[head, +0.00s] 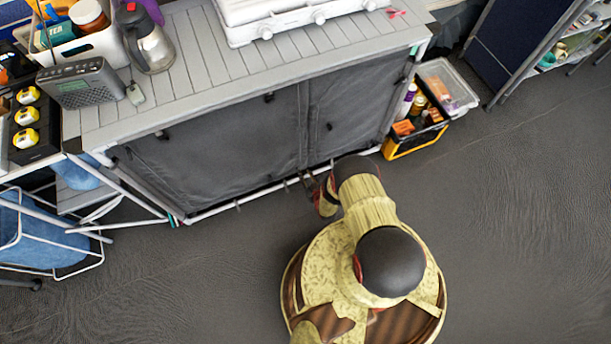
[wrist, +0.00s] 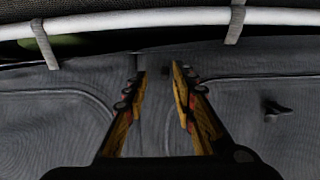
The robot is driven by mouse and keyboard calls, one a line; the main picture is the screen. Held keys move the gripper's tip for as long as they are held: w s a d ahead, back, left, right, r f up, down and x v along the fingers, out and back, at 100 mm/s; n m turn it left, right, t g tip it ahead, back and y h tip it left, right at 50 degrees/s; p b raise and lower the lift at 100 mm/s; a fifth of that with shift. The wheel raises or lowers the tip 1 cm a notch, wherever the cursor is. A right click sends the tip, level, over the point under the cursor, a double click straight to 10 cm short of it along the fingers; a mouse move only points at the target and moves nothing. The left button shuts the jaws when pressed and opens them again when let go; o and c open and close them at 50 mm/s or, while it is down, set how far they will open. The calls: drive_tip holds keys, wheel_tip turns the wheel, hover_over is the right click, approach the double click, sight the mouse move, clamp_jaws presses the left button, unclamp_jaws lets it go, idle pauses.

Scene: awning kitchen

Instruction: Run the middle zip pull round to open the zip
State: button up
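The grey fabric cupboard front (head: 235,130) has two panels with curved seams. Small dark pulls show on it in the head view: a left one (head: 162,134), a middle one (head: 269,97) and a right one (head: 329,127). My gripper (head: 308,182) is low at the cupboard front, below the middle, partly hidden by my arm. In the wrist view my gripper (wrist: 158,70) has its fingers apart before the fabric, with a small dark spot between the tips that I cannot identify. One dark pull (wrist: 276,107) shows to the right, clear of the fingers.
A white frame tube (wrist: 130,20) with fabric straps crosses the top of the wrist view, near the fingertips. A black-and-yellow crate (head: 415,139) of bottles stands right of the cupboard. A kettle (head: 150,45) and stove (head: 285,18) stand on top. The floor is clear.

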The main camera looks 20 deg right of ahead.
drive_tip(key=shift+s+a, duration=0.1)
drive_tip(key=shift+s, duration=0.05)
drive_tip(key=v, duration=1.1)
drive_tip(key=shift+s+r, duration=0.25)
drive_tip(key=shift+s, duration=0.1)
drive_tip(key=shift+w, duration=0.1)
